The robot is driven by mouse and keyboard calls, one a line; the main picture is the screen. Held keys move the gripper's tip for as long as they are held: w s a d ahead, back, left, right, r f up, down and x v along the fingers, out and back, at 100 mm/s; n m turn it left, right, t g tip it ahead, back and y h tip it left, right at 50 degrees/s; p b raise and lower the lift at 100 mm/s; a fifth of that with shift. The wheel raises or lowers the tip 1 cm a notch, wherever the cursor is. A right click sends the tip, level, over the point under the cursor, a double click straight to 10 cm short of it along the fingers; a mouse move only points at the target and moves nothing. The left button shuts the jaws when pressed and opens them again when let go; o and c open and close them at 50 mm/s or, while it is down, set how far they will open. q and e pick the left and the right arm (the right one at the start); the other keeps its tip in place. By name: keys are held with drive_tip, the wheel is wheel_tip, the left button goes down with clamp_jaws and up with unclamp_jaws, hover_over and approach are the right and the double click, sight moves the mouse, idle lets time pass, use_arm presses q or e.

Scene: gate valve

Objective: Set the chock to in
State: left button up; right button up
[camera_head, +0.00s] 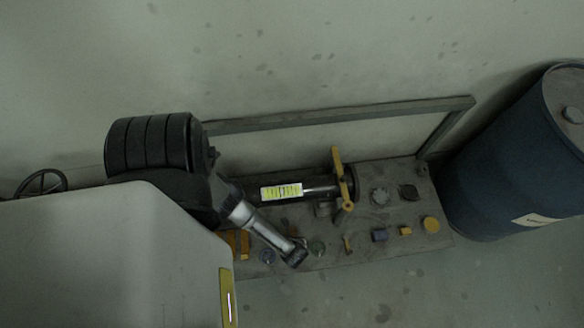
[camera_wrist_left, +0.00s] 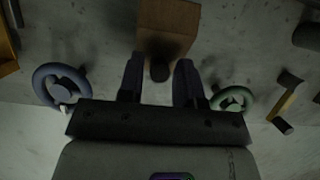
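A brown, wood-coloured block (camera_wrist_left: 167,28), which may be the chock, stands at the top middle of the left wrist view. A dark round knob (camera_wrist_left: 160,71) shows at its near end. My left gripper (camera_wrist_left: 160,82) is open, with one finger on each side of the knob; I cannot tell whether either finger touches it. In the head view my left gripper (camera_head: 297,256) is low over the front of the bench, between a blue handwheel (camera_head: 267,256) and a green handwheel (camera_head: 317,246). The block is hidden there behind the gripper. My right gripper is not in view.
The wheels flank the gripper closely, blue (camera_wrist_left: 62,86) and green (camera_wrist_left: 232,99). A small yellow lever (camera_wrist_left: 288,97) is further right. Behind stands a labelled pipe (camera_head: 281,192) with a tall yellow lever (camera_head: 343,180). A blue drum (camera_head: 515,150) stands at the right.

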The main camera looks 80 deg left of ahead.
use_arm(q)
clamp_jaws()
